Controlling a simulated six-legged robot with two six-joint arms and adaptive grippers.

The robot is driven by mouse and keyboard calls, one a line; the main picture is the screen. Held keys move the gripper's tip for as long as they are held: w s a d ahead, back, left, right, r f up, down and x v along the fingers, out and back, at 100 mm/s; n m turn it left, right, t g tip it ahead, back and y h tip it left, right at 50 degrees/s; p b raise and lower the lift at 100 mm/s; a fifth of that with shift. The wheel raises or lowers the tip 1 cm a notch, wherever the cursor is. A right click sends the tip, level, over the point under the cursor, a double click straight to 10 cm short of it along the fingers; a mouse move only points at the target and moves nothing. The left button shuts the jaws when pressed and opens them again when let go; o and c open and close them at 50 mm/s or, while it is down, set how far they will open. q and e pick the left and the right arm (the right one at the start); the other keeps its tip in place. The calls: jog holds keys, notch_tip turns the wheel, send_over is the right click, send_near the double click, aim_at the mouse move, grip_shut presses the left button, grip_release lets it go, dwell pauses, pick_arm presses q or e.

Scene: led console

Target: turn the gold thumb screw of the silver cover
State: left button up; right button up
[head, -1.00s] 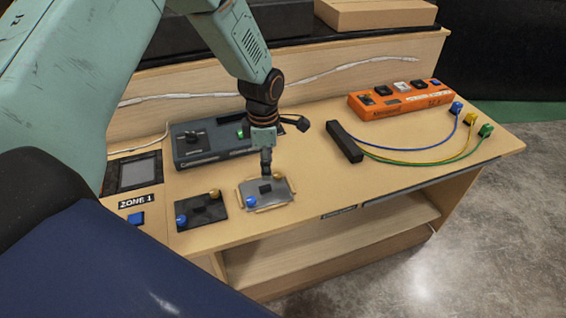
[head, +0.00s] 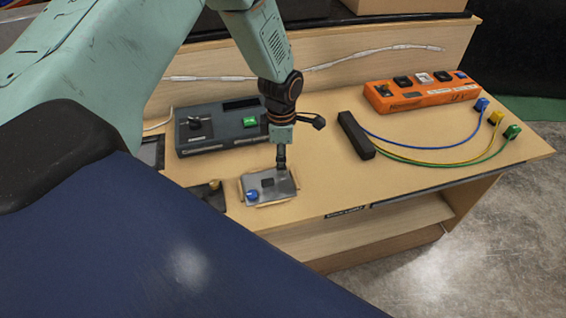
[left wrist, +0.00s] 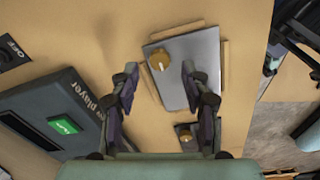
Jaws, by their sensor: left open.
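The silver cover (head: 268,199) lies flat on the table within a thin wooden border, with a blue thumb screw (head: 252,195) at its near left corner. In the left wrist view the cover (left wrist: 201,65) carries the gold thumb screw (left wrist: 158,61), a round ridged knob near one corner. My left gripper (head: 281,166) points down over the cover's far right corner and hides the gold screw in the head view. In the left wrist view the open fingers (left wrist: 160,75) stand on either side of the screw's line, apart from it. Contact cannot be seen. My right gripper is out of view.
A dark cover with another gold screw (head: 214,184) lies left of the silver one. A grey console (head: 216,128) with a green button stands behind. A black block (head: 355,135) with coloured cables and an orange box (head: 420,95) are at the right. Table is clear between.

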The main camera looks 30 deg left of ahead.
pick_arm(q)
notch_tip(320, 180, down, 2)
jog(key=shift+d+f, duration=0.1)
jog(key=shift+f, duration=0.05)
jog(key=shift+c, duration=1.3)
jog(key=c, duration=0.6)
grip_shut()
